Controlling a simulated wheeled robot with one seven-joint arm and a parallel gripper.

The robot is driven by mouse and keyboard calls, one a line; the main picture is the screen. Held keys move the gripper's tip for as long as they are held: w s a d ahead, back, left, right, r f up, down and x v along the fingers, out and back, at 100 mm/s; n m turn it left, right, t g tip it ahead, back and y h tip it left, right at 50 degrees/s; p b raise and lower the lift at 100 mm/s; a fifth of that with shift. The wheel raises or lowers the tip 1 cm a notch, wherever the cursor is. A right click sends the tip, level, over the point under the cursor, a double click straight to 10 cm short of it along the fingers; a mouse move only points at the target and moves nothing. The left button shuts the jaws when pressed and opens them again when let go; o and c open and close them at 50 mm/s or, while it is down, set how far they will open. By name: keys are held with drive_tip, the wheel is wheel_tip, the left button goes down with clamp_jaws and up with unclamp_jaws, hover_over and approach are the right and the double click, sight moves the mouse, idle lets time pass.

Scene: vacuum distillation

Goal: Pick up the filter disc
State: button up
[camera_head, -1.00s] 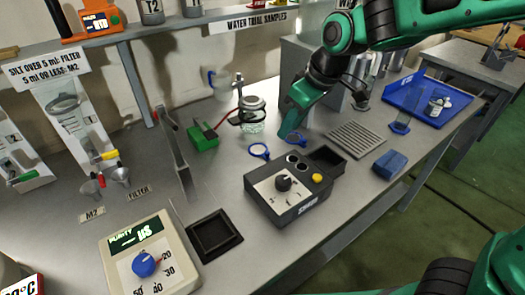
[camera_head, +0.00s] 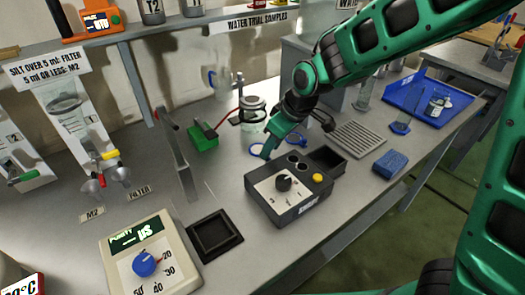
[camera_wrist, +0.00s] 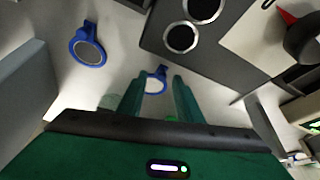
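Two filter discs with blue rims and tabs lie on the bench. One filter disc (camera_head: 254,149) is left of my gripper (camera_head: 267,154), partly covered by it in the head view. In the wrist view this disc (camera_wrist: 156,82) shows between my fingertips (camera_wrist: 158,88). The other filter disc (camera_head: 293,138) lies farther back and right, partly behind my gripper; it shows at the upper left of the wrist view (camera_wrist: 88,46). My gripper points down with its fingers apart. I see nothing held; the height of the fingertips above the disc is unclear.
A black control box (camera_head: 290,195) with a dial and round holes stands just in front of the discs. A stand with a glass vessel (camera_head: 252,116) and a green block (camera_head: 202,138) are behind and left. A grey rack (camera_head: 357,139) and blue sponge (camera_head: 390,163) lie right.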

drive_tip(key=shift+w+a+f, duration=0.15)
drive_tip(key=shift+a+f, duration=0.05)
drive_tip(key=shift+f, duration=0.35)
drive_tip(key=shift+c, duration=0.3)
clamp_jaws()
